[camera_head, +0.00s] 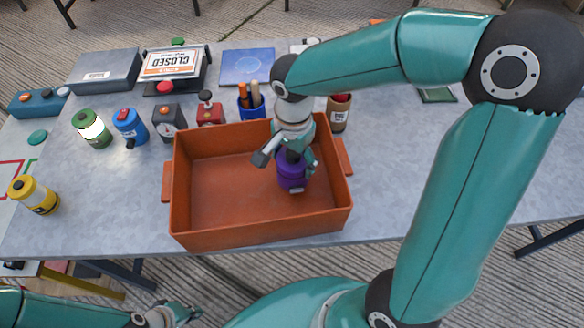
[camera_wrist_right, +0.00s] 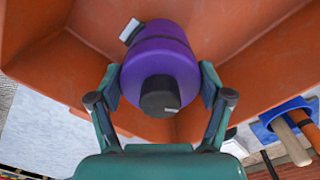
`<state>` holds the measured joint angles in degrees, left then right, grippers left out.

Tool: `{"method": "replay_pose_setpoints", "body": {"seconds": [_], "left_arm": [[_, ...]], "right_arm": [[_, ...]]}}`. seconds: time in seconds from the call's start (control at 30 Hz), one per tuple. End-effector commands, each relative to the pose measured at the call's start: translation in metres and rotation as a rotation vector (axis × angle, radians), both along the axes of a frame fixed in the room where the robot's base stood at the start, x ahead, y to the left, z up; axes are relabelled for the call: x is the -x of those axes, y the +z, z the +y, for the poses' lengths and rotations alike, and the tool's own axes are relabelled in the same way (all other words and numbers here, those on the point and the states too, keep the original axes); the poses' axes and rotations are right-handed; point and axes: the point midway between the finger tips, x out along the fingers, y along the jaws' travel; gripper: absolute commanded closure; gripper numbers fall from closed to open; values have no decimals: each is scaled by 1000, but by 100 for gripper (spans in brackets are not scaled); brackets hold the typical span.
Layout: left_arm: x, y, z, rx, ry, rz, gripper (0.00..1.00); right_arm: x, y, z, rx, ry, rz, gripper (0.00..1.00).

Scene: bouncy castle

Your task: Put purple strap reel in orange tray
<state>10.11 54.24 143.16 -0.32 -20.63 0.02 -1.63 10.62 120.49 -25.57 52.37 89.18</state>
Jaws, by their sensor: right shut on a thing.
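The purple strap reel (camera_head: 291,172) is inside the walls of the orange tray (camera_head: 215,237), towards its right side. My right gripper (camera_head: 288,150) reaches down over the tray and is shut on the reel. In the right wrist view the purple reel (camera_wrist_right: 160,60) with its black cap sits between the two fingers of my right gripper (camera_wrist_right: 160,90), with the orange tray (camera_wrist_right: 60,50) around it. I cannot tell whether the reel touches the tray floor. My left gripper (camera_head: 178,314) is low at the bottom edge of the head view, away from the table, too small to read.
Behind the tray stand a blue cup (camera_head: 251,106) with tools, a red device (camera_head: 210,110), a grey device (camera_head: 169,121), a blue canister (camera_head: 129,125) and a green lantern (camera_head: 92,128). A brown cup (camera_head: 338,115) is near the tray's back right corner. A yellow lantern (camera_head: 33,195) stands far left.

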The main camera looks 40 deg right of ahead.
Motion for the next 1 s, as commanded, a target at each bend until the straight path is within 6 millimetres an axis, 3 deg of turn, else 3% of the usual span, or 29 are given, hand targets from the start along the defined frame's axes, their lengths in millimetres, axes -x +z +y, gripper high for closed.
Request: {"method": "replay_pose_setpoints", "body": {"seconds": [0.3,0.67,0.7,0.8,1.0], "left_arm": [[0,-1,0,0,0,0,100],[0,-5,0,0,0,0,100],[0,-4,0,0,0,0,100],[0,-4,0,0,0,0,100],[0,-4,0,0,0,0,100]], "right_arm": [[1,-38,0,0,0,2,78],[0,-41,0,0,0,-1,78],[1,-41,0,-1,0,0,18],[1,-41,0,-1,0,1,2],[0,-40,0,-1,0,0,0]]}}
